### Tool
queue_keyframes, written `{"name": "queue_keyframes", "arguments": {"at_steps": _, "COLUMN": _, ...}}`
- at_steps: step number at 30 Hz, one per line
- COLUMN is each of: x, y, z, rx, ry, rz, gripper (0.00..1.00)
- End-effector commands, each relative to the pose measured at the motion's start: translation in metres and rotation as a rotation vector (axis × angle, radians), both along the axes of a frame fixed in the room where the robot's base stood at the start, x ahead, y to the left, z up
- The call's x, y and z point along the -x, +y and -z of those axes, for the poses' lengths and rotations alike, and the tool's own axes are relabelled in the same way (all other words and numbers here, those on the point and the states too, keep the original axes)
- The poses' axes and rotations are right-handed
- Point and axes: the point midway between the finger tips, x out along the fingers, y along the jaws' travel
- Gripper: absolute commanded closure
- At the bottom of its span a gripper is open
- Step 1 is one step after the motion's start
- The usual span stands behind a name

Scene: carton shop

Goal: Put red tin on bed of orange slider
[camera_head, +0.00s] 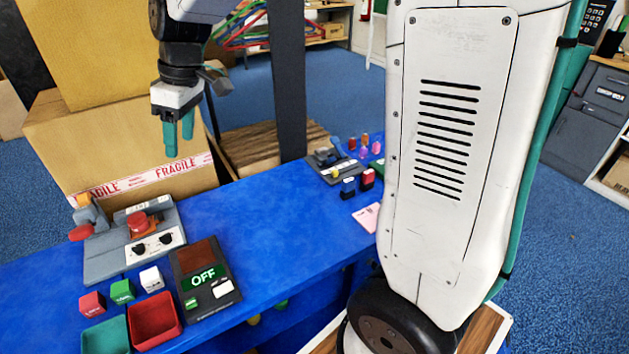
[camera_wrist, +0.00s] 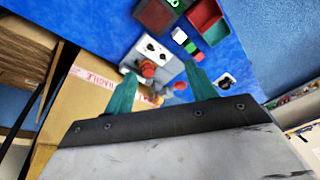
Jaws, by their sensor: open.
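The red tin (camera_head: 136,219) is a short round piece on the grey slider unit (camera_head: 103,256) at the left of the blue table. It appears to sit on the orange bed of the slider (camera_head: 150,231), which shows beneath and beside it; exact contact is hard to tell. The tin also shows in the wrist view (camera_wrist: 148,69), between my fingers in the picture. My gripper (camera_head: 179,145) has teal fingers pointing down, spread and empty, held above the table and apart from the tin. Its fingers also show in the wrist view (camera_wrist: 160,76).
A black box reading OFF (camera_head: 205,280) stands right of the slider. Red (camera_head: 92,304), green (camera_head: 122,291) and white (camera_head: 152,279) cubes lie in front, near a red tray (camera_head: 155,321) and green tray (camera_head: 106,337). Cartons (camera_head: 120,135) stand behind. The middle table is clear.

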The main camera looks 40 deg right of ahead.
Motion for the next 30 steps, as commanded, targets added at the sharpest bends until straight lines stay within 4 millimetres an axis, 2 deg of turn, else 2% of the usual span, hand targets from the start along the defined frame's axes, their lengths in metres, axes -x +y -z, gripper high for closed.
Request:
{"name": "queue_keyframes", "arguments": {"at_steps": 1, "x": 0.028, "y": -0.009, "z": -0.013, "rx": 0.011, "ry": 0.003, "rz": 0.058, "gripper": 0.44}}
{"name": "queue_keyframes", "arguments": {"at_steps": 6, "x": 0.114, "y": -0.036, "z": -0.032, "rx": 0.057, "ry": 0.037, "rz": 0.277, "gripper": 0.44}}
{"name": "queue_keyframes", "arguments": {"at_steps": 12, "x": 0.209, "y": -0.062, "z": -0.029, "rx": 0.107, "ry": 0.058, "rz": 0.541, "gripper": 0.44}}
{"name": "queue_keyframes", "arguments": {"at_steps": 15, "x": 0.244, "y": -0.072, "z": -0.021, "rx": 0.126, "ry": 0.061, "rz": 0.651, "gripper": 0.44}}
{"name": "queue_keyframes", "arguments": {"at_steps": 18, "x": 0.267, "y": -0.078, "z": -0.013, "rx": 0.14, "ry": 0.063, "rz": 0.73, "gripper": 0.44}}
{"name": "queue_keyframes", "arguments": {"at_steps": 21, "x": 0.28, "y": -0.084, "z": -0.008, "rx": 0.148, "ry": 0.063, "rz": 0.775, "gripper": 0.44}}
{"name": "queue_keyframes", "arguments": {"at_steps": 30, "x": 0.284, "y": -0.086, "z": -0.007, "rx": 0.151, "ry": 0.065, "rz": 0.792, "gripper": 0.44}}
